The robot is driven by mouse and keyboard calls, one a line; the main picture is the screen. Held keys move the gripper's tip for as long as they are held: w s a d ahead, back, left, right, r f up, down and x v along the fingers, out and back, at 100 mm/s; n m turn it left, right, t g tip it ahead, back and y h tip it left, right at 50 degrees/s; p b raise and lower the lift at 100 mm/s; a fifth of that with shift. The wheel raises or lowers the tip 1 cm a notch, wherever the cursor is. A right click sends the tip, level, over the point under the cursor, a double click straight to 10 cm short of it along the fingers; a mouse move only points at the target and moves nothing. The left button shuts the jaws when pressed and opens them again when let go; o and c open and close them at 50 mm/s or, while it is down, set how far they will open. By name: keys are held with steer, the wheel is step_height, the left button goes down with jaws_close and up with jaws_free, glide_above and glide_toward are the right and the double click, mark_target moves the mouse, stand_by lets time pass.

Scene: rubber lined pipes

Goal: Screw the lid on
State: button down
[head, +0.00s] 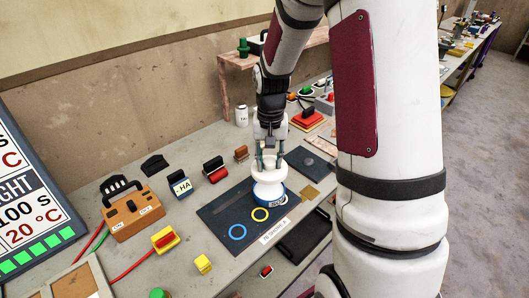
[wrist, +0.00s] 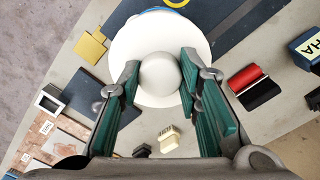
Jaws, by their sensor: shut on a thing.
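The white round lid (wrist: 203,38) with a ball-shaped knob (wrist: 158,75) fills the middle of the wrist view. My gripper (wrist: 158,66) has its green-padded fingers shut on either side of the knob. In the head view my gripper (head: 268,160) points down over the white lid and jar (head: 268,178). A blue band with lettering (head: 277,199) shows low on the jar, which stands upright on a dark mat (head: 222,220). The lid appears to sit on top of the jar. The seam and threads are hidden, so I cannot tell how tightly it is seated.
Blue (head: 237,232) and yellow (head: 260,214) rings mark the mat's near part. An orange switch box (head: 133,212), a red-and-black block (head: 215,170) and a blue labelled block (head: 181,186) stand left. A wooden shelf (head: 270,50) stands behind.

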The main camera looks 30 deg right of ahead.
stand_by(0.4)
steer(key=shift+f+b, duration=1.05)
steer(key=shift+f, duration=2.15)
steer(key=shift+f, duration=0.15)
steer(key=m, duration=0.5)
steer(key=shift+a, duration=0.1)
steer(key=m, duration=0.3)
steer(key=shift+m, duration=0.3)
steer(key=m, duration=0.3)
steer(key=shift+p, duration=0.3)
